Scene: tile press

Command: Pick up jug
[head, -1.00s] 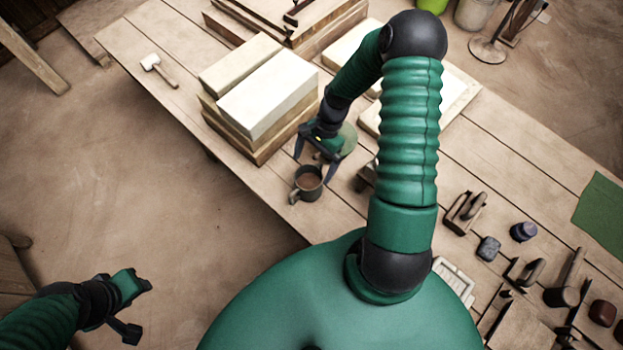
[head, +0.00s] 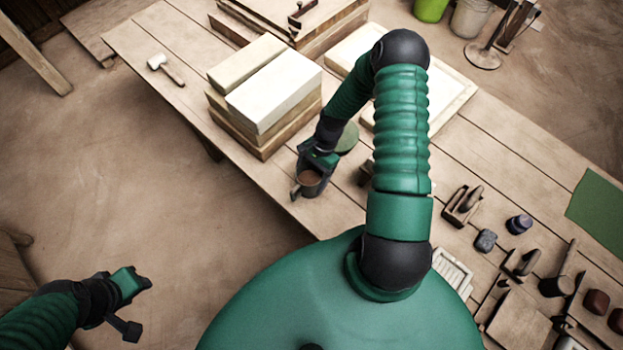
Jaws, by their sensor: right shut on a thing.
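The jug (head: 309,179) is a small dark vessel with brown contents and a handle at its lower left. It stands upright near the front edge of the wooden table (head: 265,194), left of my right arm. My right gripper (head: 310,172) is around the jug from above and is shut on it; its fingers hide part of the jug's sides. I cannot tell whether the jug's base touches the table. My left gripper (head: 139,306) is at the lower left, away from the table, with its fingers apart and nothing between them.
Stacked pale blocks (head: 272,92) on wooden boards stand just behind the jug. A round green object (head: 347,138) is close behind the gripper. A white mallet (head: 164,68) lies at the far left. Several tools and a green cloth (head: 598,212) are at the right.

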